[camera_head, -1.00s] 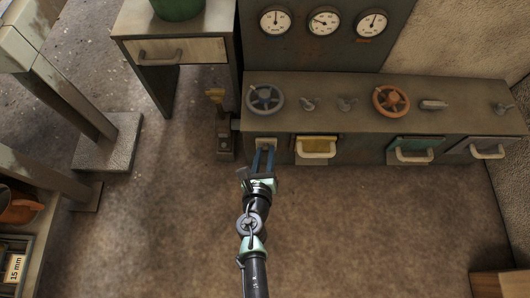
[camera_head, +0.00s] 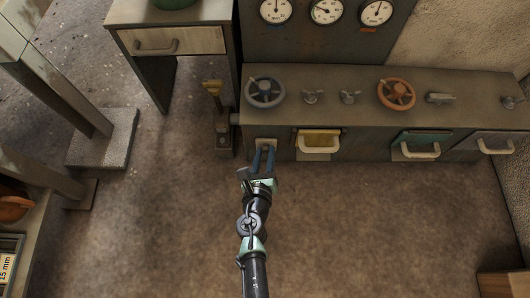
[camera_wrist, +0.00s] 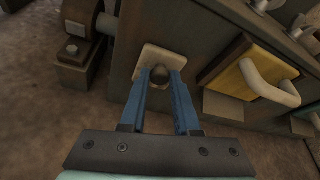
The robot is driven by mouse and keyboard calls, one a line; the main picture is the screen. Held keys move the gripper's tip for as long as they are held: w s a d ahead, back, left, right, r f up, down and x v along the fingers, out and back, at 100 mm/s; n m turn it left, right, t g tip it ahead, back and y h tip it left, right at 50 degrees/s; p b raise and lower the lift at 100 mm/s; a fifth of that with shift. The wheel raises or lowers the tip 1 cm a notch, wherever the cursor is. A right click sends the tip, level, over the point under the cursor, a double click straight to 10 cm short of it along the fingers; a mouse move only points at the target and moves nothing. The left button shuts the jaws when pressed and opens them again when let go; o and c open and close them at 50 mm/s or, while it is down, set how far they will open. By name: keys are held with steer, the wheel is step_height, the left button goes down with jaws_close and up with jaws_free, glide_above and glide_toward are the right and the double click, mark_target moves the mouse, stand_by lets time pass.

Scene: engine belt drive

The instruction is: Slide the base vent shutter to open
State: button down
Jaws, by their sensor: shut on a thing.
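The vent shutter appears as a small pale plate (camera_head: 266,140) low on the left end of the console front. In the wrist view the same plate (camera_wrist: 146,58) has a dark round knob (camera_wrist: 159,75) standing out from it. My gripper (camera_head: 264,148) reaches the plate from the front. In the wrist view its two blue fingers (camera_wrist: 160,80) are closed around the knob, one on each side. The fingers and knob hide part of the plate. I cannot make out the vent opening behind it.
A yellow panel with a pale handle (camera_head: 318,142) is just right of the plate. A green panel (camera_head: 414,146) is further right. Handwheels, one grey (camera_head: 265,92), sit on the console top. A yellow-topped lever (camera_head: 213,100) stands left. The floor in front is clear.

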steer(key=shift+f, duration=0.7)
steer(key=c, duration=0.6)
jaws_free()
steer(key=shift+s, duration=0.1)
steer(key=p+v, duration=0.5)
steer(key=v, duration=0.7)
steer(key=shift+s+a+r, duration=0.1)
steer(key=shift+s+r, duration=0.05)
steer(key=shift+s, duration=0.2)
